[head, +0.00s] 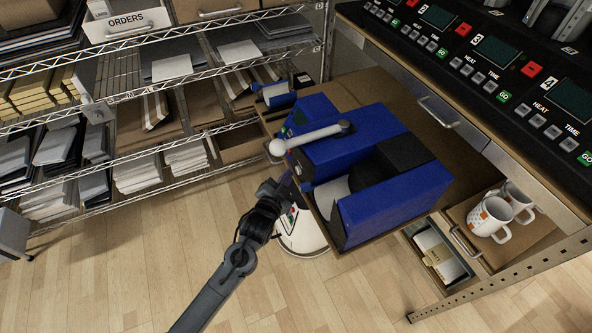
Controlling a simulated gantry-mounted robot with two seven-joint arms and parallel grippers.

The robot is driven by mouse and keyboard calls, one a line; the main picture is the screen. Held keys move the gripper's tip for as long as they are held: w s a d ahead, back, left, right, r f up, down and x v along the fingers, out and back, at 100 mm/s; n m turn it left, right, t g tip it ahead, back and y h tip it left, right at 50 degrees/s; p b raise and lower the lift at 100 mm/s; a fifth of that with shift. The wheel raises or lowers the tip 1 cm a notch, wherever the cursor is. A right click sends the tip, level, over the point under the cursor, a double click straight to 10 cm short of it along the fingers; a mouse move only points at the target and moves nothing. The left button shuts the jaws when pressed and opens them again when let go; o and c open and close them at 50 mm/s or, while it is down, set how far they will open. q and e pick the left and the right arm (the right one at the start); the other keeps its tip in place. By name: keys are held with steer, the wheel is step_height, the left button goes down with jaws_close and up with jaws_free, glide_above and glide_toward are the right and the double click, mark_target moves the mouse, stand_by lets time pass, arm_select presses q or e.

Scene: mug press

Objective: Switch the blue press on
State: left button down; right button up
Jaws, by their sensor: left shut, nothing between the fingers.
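The blue press (395,208) stands on a brown wooden surface in the middle of the head view. It has a white lever (315,135) ending in a white ball, and a dark round part inside its open front. A small blue control section with a green mark (299,116) sits at its far left side, partly behind the lever. My left gripper (284,183) is shut and empty. In the picture it is just below the lever's ball, at the press's left side; I cannot tell if it touches the press. My right gripper is not in view.
A wire shelf (150,150) with papers, boxes and folders fills the left and back. Black control panels (500,60) line the upper right. White mugs (490,218) stand in a tray at the right. A small open drawer (437,256) is beside them. The wooden floor (130,270) at lower left is clear.

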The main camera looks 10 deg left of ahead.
arm_select(q)
steer(key=shift+w+d, duration=0.3)
steer(key=shift+d, duration=0.1)
stand_by(0.5)
steer(key=shift+a, duration=0.1)
steer(key=shift+s+a+p, duration=0.6)
steer(key=shift+a+p, duration=0.05)
steer(key=shift+a, duration=0.05)
steer(key=shift+s+a+p, duration=0.9)
steer(key=shift+a, duration=0.3)
steer(key=shift+s+a+p, duration=0.85)
steer(key=shift+s+a, duration=0.05)
steer(key=shift+a, duration=0.3)
